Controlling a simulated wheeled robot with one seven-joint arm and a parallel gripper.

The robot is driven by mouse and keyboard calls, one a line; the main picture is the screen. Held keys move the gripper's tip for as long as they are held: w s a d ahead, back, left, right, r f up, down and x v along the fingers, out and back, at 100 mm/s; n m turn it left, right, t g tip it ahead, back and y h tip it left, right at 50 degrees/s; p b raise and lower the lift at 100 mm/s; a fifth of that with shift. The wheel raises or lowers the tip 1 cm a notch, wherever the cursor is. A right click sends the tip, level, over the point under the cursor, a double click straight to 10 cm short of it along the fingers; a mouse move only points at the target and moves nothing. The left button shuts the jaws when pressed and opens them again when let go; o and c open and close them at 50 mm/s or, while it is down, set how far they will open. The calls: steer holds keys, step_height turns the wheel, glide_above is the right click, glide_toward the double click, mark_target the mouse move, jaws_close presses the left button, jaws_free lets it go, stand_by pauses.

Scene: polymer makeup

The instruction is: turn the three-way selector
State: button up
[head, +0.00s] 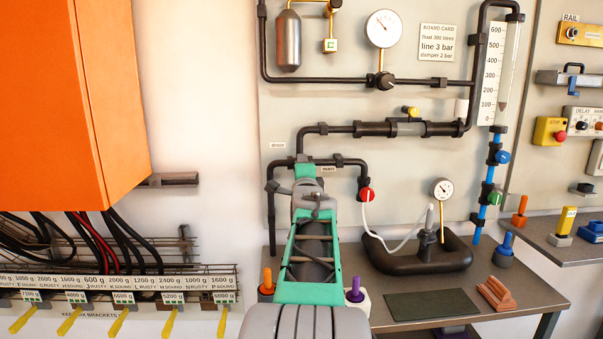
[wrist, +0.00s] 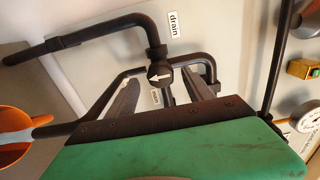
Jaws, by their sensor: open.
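The three-way selector (wrist: 160,74) is a round black knob with a white arrow, set where black pipes meet. In the wrist view, the arrow points left in the picture. A "drain" label (wrist: 173,24) is above it, and a smaller label (wrist: 156,97) is just below it. My gripper (wrist: 162,79) is open, with one grey finger on each side of the knob. I cannot tell whether the fingers touch it. In the head view my green arm covers most of the gripper and the selector area.
Black pipes (head: 340,128) run across the board around the selector. An orange cabinet (head: 70,95) hangs at upper left.

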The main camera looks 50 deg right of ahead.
steer(key=v, duration=0.6)
steer(key=shift+s+b, duration=0.15)
steer(key=shift+b, duration=0.25)
